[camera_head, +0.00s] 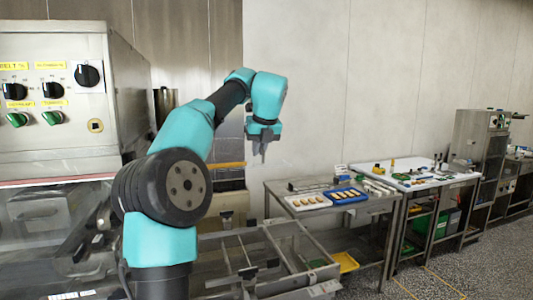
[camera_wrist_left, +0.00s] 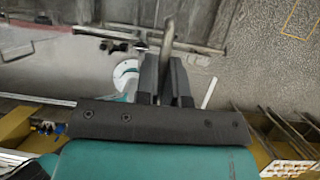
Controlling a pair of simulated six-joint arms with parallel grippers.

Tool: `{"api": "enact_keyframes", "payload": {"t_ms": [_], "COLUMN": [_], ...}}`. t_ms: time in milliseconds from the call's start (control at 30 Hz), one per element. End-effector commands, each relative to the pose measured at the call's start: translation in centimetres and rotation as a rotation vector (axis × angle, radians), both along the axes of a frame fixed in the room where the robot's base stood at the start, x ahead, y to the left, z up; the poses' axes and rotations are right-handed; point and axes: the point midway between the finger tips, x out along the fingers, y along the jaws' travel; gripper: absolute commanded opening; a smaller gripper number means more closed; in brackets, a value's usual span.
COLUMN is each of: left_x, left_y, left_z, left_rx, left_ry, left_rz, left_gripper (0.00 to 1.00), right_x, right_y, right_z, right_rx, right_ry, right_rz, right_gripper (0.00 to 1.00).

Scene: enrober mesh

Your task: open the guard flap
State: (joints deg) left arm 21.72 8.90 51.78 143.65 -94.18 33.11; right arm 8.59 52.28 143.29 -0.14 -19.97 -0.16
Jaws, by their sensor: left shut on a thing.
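My left gripper (camera_head: 264,152) is raised in front of the pale wall, fingers pointing down, to the right of the control cabinet. In the left wrist view, its dark fingers (camera_wrist_left: 166,78) are shut on a slim metal bar (camera_wrist_left: 167,36), which sticks out beyond them. The bar looks like a handle; what it joins is not clear. A clear panel (camera_head: 45,235) sits under the cabinet's red-and-white lower edge and may be the guard flap; my arm hides part of that area. My right gripper is not in view.
The control cabinet (camera_head: 55,130) with knobs stands at the left. An open metal frame (camera_head: 290,235) lies below the gripper. A steel table (camera_head: 300,185) holds trays with small pieces; a white-topped bench (camera_head: 425,178) with small items stands beyond. The floor at lower right is clear.

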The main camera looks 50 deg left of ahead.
Motion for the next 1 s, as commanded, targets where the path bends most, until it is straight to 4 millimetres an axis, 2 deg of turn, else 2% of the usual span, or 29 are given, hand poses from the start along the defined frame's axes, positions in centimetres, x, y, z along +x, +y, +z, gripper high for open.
{"api": "enact_keyframes", "payload": {"t_ms": [267,300,533,833,1000], "left_x": [0.0,0.0,0.0,-0.1,-0.6], "left_y": [0.0,0.0,0.0,0.0,-0.1], "left_z": [0.1,0.1,0.1,0.2,1.3], "left_rx": [0.001,0.001,0.001,0.002,0.002], "left_ry": [-0.004,-0.004,-0.002,-0.001,-0.002], "left_rz": [0.0,0.0,0.0,0.001,0.008], "left_gripper": [0.0,0.11,0.33,0.34,0.34], "right_x": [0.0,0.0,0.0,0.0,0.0], "right_y": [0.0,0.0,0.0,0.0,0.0], "right_z": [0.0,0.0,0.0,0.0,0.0], "right_rx": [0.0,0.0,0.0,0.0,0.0], "right_ry": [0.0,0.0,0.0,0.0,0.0], "right_rz": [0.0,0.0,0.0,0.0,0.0], "right_gripper": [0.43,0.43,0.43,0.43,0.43]}}
